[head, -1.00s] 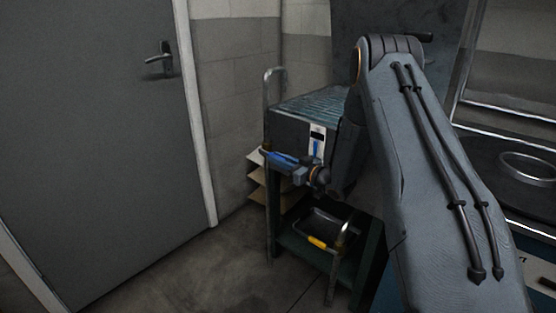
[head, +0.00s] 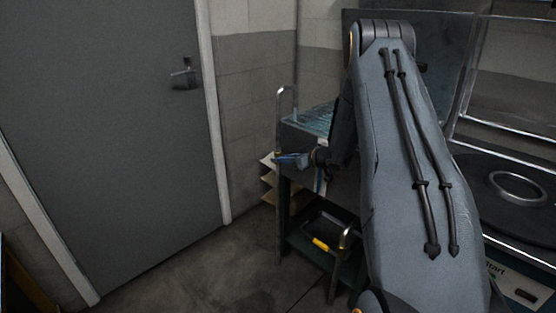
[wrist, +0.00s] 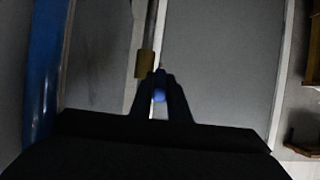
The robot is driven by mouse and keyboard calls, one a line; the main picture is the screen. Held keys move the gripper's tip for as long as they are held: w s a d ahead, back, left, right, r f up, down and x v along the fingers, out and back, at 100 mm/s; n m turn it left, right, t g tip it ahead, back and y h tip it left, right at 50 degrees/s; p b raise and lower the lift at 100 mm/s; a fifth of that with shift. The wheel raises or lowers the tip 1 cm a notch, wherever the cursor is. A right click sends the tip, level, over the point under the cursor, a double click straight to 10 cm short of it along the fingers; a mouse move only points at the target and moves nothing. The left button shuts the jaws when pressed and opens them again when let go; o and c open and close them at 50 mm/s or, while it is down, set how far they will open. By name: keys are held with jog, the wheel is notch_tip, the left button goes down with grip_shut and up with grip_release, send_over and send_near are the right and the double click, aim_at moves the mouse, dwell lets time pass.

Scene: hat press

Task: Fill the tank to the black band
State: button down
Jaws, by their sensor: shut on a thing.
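The tank (head: 300,131) is a dark box with a ribbed bluish top, on a stand beyond my arm. A thin metal spout (head: 288,92) arches up at its left corner. My gripper (head: 283,159) is in front of the tank and shut on a small blue piece (wrist: 160,95), which shows between its fingers in the wrist view. The piece looks like a tap handle, but I cannot tell for sure. A brass fitting (wrist: 145,64) on a grey pipe is just beyond the fingers. The pale gauge strip (head: 321,181) is mostly hidden by my wrist, so level and black band are unreadable.
A grey door (head: 110,130) is at the left. A machine with a metal ring (head: 518,188) stands at the right. The floor before the door is clear.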

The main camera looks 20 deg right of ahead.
jog(key=shift+a, duration=0.1)
jog(key=c, duration=1.7)
grip_release()
jog(key=shift+s, duration=0.1)
jog(key=shift+s+d+r, duration=0.2)
jog(key=shift+s+d, duration=0.1)
jog(key=shift+d, duration=0.05)
jog(key=v, duration=0.6)
jog(key=shift+s+r, duration=0.15)
jog(key=shift+s, duration=0.25)
